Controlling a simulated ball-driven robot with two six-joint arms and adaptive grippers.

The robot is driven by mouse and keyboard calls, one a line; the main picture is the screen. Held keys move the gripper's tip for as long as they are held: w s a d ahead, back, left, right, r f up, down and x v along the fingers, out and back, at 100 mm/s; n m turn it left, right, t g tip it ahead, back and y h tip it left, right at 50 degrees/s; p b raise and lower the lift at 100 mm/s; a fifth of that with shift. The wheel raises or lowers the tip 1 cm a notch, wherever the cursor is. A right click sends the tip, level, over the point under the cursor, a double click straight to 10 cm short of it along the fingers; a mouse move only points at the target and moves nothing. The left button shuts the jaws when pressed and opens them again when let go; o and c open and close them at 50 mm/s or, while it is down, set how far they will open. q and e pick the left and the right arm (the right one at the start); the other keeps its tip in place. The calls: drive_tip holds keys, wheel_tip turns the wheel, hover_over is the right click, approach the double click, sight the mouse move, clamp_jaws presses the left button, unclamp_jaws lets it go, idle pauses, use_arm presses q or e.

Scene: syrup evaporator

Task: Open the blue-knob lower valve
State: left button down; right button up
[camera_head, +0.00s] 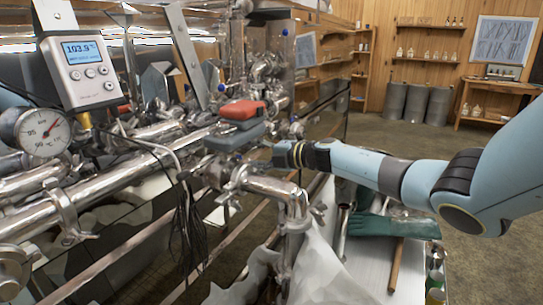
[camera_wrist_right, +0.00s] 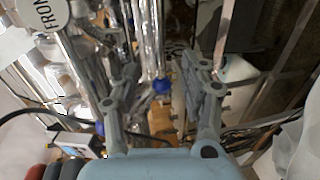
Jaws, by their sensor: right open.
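My right gripper (camera_head: 272,154) reaches in from the right to the steel pipework, and its fingers are hard to make out in the head view. In the right wrist view the gripper (camera_wrist_right: 162,76) is open, with one grey finger on each side. A small blue knob (camera_wrist_right: 161,86) shows between the fingers, and no contact is visible. A second blue knob (camera_wrist_right: 99,128) is lower left. In the head view, small blue knobs sit on the pipes, one at the upper middle (camera_head: 284,32) and one left of it (camera_head: 221,87). I cannot tell which is the lower valve's. My left gripper is out of view.
A red-and-grey device (camera_head: 241,112) sits on the pipes just left of my right gripper. A digital thermometer (camera_head: 85,68) and a dial gauge (camera_head: 42,131) are at left. Dark cables (camera_head: 187,225) hang below. Green gloves (camera_head: 395,226) lie on the bench at lower right.

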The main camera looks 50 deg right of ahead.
drive_tip(key=v, duration=0.9)
idle(0.3)
